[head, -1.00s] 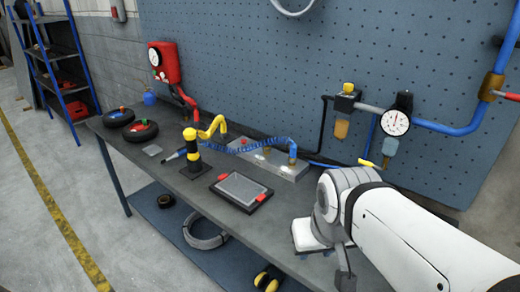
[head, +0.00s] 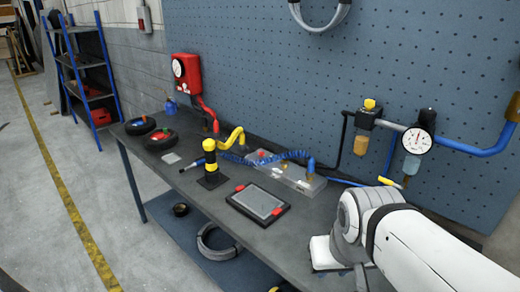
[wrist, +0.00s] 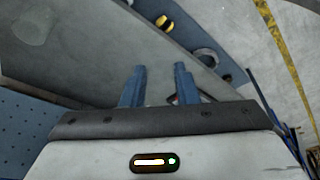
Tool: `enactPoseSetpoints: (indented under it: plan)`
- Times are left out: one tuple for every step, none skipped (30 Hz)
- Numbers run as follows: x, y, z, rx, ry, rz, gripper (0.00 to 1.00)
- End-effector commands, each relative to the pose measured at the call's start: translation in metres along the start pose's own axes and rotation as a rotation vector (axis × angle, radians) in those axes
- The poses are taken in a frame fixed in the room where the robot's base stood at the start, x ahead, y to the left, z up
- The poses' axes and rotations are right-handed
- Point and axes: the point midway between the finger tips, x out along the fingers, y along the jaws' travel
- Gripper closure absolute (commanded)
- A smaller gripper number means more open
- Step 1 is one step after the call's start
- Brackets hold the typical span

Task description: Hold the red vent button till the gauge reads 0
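A red box (head: 186,85) with a round white gauge (head: 179,68) hangs on the wall behind the bench's far left end. A second white dial gauge (head: 417,140) sits on the pipework at the right. I cannot make out a red vent button for certain, or read either dial. My arm reaches in from the lower right of the head view, and its fingers are hidden there. In the wrist view my gripper (wrist: 158,75) has two blue fingers apart with nothing between them. It is above the bench's right part, well away from the red box.
The bench (head: 186,184) holds a tablet (head: 258,203), a yellow-black post (head: 211,160), two black wheels (head: 159,139), a clear case (head: 290,174) and a coiled blue hose (head: 268,155). A blue shelf rack (head: 88,75) stands at left. The floor at lower left is clear.

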Motion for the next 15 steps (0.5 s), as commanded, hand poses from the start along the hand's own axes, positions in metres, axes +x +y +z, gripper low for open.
enactPoseSetpoints:
  plan:
    - [0.0000, 0.0000, 0.0000, 0.000, 0.000, 0.000, 0.77]
    - [0.0000, 0.0000, 0.0000, 0.000, 0.000, 0.000, 0.80]
    - [0.0000, 0.0000, 0.0000, 0.000, 0.000, 0.000, 0.83]
    - [0.0000, 0.0000, 0.0000, 0.000, 0.000, 0.000, 0.85]
    - [0.0000, 0.0000, 0.0000, 0.000, 0.000, 0.000, 0.88]
    - [0.0000, 0.0000, 0.0000, 0.000, 0.000, 0.000, 0.91]
    - [0.0000, 0.0000, 0.0000, 0.000, 0.000, 0.000, 0.94]
    - [0.0000, 0.0000, 0.0000, 0.000, 0.000, 0.000, 0.96]
    - [0.0000, 0.0000, 0.0000, 0.000, 0.000, 0.000, 0.99]
    - [0.0000, 0.0000, 0.0000, 0.000, 0.000, 0.000, 1.00]
    - [0.0000, 0.0000, 0.0000, 0.000, 0.000, 0.000, 1.00]
    - [0.0000, 0.0000, 0.0000, 0.000, 0.000, 0.000, 1.00]
    - [0.0000, 0.0000, 0.0000, 0.000, 0.000, 0.000, 1.00]
    - [0.0000, 0.0000, 0.0000, 0.000, 0.000, 0.000, 1.00]
    - [0.0000, 0.0000, 0.0000, 0.000, 0.000, 0.000, 1.00]
